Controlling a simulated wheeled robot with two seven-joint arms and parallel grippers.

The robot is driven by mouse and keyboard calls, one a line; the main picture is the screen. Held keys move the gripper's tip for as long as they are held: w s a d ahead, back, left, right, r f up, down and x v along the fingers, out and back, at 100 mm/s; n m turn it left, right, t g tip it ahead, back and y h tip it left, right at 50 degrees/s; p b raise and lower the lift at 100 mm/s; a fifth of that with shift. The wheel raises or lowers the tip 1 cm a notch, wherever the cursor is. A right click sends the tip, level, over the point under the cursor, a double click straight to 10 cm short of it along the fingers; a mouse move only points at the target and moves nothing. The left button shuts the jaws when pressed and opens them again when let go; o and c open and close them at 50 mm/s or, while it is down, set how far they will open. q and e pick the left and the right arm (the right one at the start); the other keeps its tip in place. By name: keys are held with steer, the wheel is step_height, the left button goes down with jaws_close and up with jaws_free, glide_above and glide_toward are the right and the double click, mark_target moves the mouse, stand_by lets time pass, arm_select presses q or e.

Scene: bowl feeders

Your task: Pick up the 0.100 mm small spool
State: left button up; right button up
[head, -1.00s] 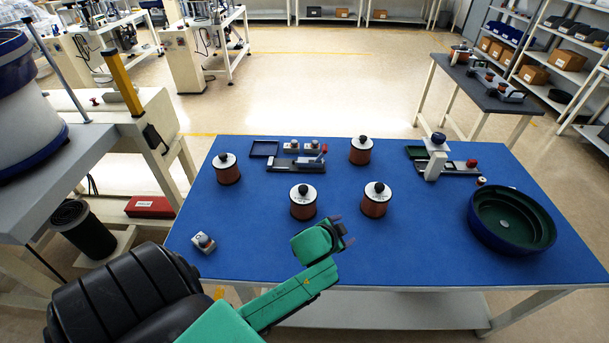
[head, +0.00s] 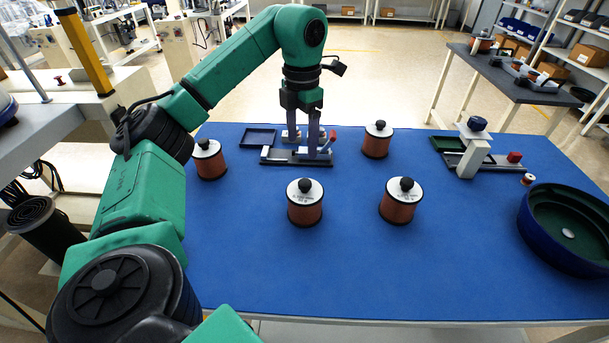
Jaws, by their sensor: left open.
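Several copper-coloured spools with white tops and black knobs stand upright on the blue table: front middle (head: 304,204), front right (head: 398,203), back (head: 376,141) and left (head: 211,161). Their labels are too small to read, so I cannot tell which is 0.100 mm. A much smaller spool-like piece (head: 527,180) stands at the right. My left gripper (head: 303,146) points down with its fingers apart, over or just behind the dark fixture (head: 283,157) at the back left. Its fingers partly hide small grey pieces there; I see nothing held. My right gripper is not in view.
A black tray (head: 258,138) lies left of the fixture. A second fixture with a white post (head: 469,155) and a large dark bowl (head: 561,240) with a green inside stand at the right. The front middle of the blue table (head: 350,275) is clear.

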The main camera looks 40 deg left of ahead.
arm_select(q)
steer(key=b, duration=0.3)
glide_above(305, 182)
steer(key=f, duration=0.6)
steer(key=shift+s+d, duration=0.1)
steer(key=shift+s, duration=0.15)
step_height(305, 182, down, 6)
steer(key=shift+w+r+p, duration=0.1)
steer(key=shift+r+p, duration=0.1)
steer(key=shift+p, duration=0.55)
steer(key=shift+w+f, duration=0.1)
steer(key=shift+f, duration=0.25)
jaws_close()
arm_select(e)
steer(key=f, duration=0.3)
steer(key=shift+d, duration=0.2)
arm_select(q)
steer(key=shift+r, duration=0.15)
